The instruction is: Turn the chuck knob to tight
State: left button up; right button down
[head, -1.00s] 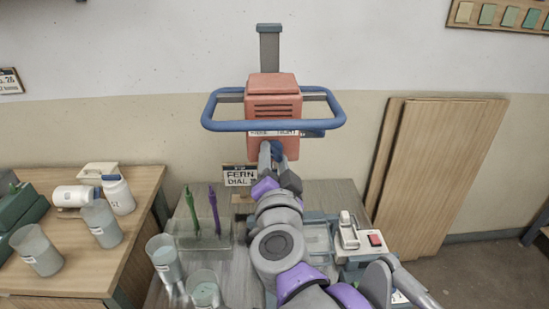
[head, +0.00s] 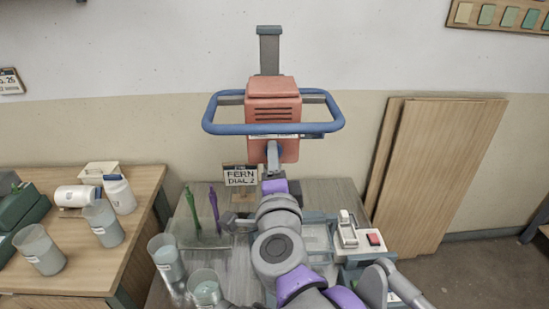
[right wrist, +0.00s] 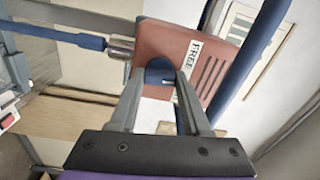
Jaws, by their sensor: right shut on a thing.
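The orange-red mixer head (head: 273,95) hangs on a grey column, with a blue guard rail (head: 215,128) around it. My right gripper (head: 272,155) reaches up to its front face and is shut on the blue chuck knob, which also shows between the fingers in the right wrist view (right wrist: 160,70). The FREE label (right wrist: 194,58) is readable beside the knob there. The TIGHT label cannot be read now, and the knob's pointer direction cannot be told. The metal chuck (right wrist: 120,47) shows beside the head. My left gripper is out of view.
A FERN DIAL 2 sign (head: 241,176) stands left of my arm. Green (head: 192,208) and purple (head: 214,208) stirrers stand on the bench, with clear cups (head: 166,258) in front. A device with a red switch (head: 374,239) is at the right. Boards lean on the wall.

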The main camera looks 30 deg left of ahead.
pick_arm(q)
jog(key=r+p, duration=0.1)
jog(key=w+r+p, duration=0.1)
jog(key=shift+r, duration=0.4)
pick_arm(e)
jog(key=m, duration=1)
jog(key=shift+m, duration=0.4)
jog(key=shift+c, duration=1.8)
grip_release()
jog(key=shift+s, duration=0.1)
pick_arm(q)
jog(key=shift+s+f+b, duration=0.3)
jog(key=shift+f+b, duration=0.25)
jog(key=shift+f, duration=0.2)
pick_arm(e)
jog(key=v, duration=1)
jog(key=shift+s+d, duration=0.25)
jog(key=shift+d, duration=0.05)
